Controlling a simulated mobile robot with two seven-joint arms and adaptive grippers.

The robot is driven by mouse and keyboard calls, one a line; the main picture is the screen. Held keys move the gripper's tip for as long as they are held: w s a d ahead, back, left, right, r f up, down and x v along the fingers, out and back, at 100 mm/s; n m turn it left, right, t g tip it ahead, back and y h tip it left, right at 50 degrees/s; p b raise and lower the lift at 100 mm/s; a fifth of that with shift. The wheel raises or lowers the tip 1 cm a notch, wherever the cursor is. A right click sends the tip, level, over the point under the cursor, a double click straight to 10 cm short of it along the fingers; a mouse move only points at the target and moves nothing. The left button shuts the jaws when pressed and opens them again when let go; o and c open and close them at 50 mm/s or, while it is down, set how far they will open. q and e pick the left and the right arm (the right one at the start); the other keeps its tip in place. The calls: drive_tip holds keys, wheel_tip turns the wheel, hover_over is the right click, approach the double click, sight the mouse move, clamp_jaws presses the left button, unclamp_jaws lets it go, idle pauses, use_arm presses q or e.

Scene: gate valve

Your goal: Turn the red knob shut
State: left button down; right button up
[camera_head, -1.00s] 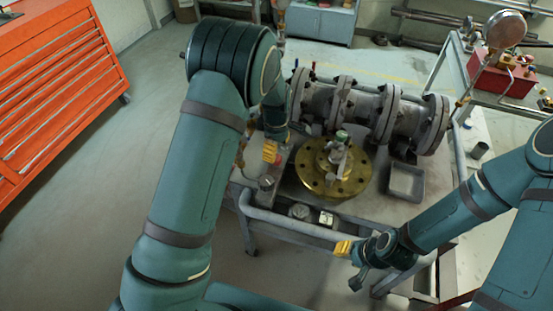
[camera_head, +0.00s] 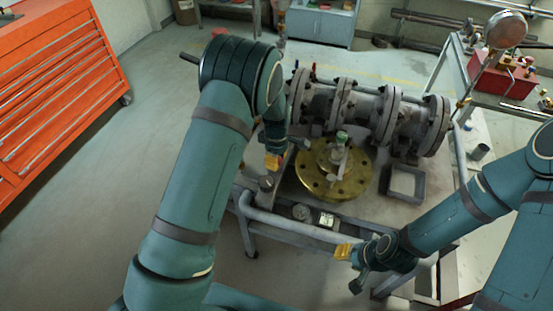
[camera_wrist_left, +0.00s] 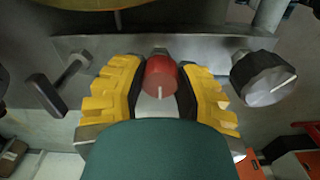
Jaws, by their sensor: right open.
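The red knob (camera_wrist_left: 161,77) sits upright between the two yellow fingers of my left gripper (camera_wrist_left: 160,90) in the left wrist view. One finger is close on each side of it; whether they press on it is unclear. In the head view my left gripper (camera_head: 273,161) is low at the left edge of the work table, and the knob is hidden there. My right gripper (camera_head: 343,251) is open and empty by the table's front edge, apart from the knob.
A black knob (camera_wrist_left: 265,78) with a white mark stands right of the red one; a metal T-shaped handle (camera_wrist_left: 47,92) is at left. The brass flange (camera_head: 351,183) with its valve stem, the grey pipe assembly (camera_head: 366,107) and a small tray (camera_head: 405,184) are on the table.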

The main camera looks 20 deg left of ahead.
use_arm(q)
drive_tip(key=shift+m, duration=0.3)
drive_tip(key=m, duration=0.3)
drive_tip(key=shift+m, duration=0.3)
drive_tip(key=m+b, duration=0.1)
drive_tip(key=m, duration=0.3)
drive_tip(key=shift+m, duration=0.3)
drive_tip(key=m, duration=0.4)
drive_tip(key=shift+b, duration=0.35)
drive_tip(key=shift+m+b, duration=0.3)
drive_tip(key=shift+m, duration=2.2)
drive_tip(key=c, duration=0.6)
unclamp_jaws()
